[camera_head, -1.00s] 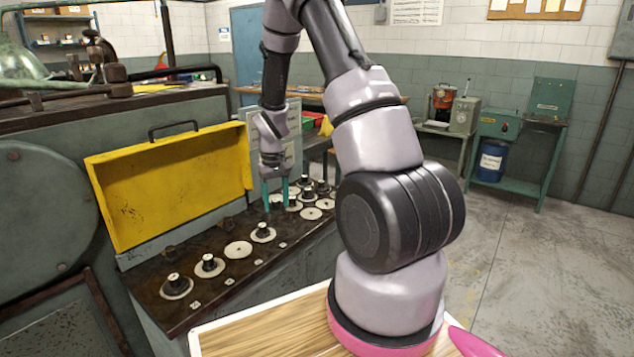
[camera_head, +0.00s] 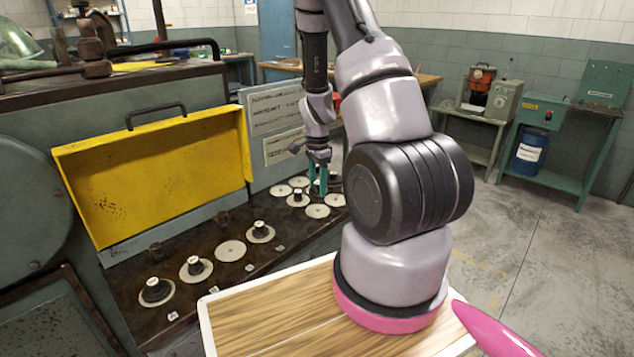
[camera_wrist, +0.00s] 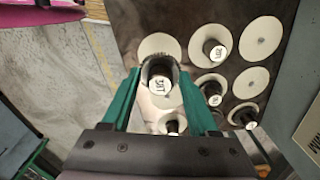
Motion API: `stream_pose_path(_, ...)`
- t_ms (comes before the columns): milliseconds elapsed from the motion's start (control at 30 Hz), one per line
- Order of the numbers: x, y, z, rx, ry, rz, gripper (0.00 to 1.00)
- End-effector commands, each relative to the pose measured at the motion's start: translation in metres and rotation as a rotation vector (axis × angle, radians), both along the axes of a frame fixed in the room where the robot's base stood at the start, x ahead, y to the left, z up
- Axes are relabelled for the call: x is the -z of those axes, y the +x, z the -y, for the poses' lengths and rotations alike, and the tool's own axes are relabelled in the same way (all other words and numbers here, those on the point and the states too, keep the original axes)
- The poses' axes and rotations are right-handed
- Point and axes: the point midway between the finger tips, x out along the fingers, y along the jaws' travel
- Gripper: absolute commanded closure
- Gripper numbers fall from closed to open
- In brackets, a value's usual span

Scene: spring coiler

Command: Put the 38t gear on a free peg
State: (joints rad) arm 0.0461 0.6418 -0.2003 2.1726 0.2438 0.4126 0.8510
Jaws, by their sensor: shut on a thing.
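My gripper (camera_head: 318,188) hangs over the far right part of the dark deck in the head view. In the wrist view my gripper (camera_wrist: 160,78) is shut on a small dark toothed gear (camera_wrist: 159,86) with a pale labelled top; I cannot read its number for certain. Flat pale discs without a gear show in the wrist view, one beyond the held gear (camera_wrist: 159,46) and others at the right (camera_wrist: 261,38) (camera_wrist: 250,82). In the head view, bare discs lie at mid deck (camera_head: 230,250) and near my gripper (camera_head: 317,211). Any pegs on them are too small to tell.
Other dark gears stand on discs along the deck (camera_head: 155,291) (camera_head: 195,268) (camera_head: 260,231). One stands close to the held gear in the wrist view (camera_wrist: 215,50). A yellow panel (camera_head: 150,180) rises behind the deck. A wood-topped surface (camera_head: 280,310) is in front.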

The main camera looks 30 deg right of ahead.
Motion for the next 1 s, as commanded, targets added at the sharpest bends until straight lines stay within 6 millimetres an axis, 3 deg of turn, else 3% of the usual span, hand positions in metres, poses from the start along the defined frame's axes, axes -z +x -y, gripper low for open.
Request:
stream_pose_path(500,0.046,0.0,0.0,-0.005,0.0,-0.001,1.0)
stream_pose_path(1000,0.054,0.0,0.0,-0.006,0.0,0.001,1.0)
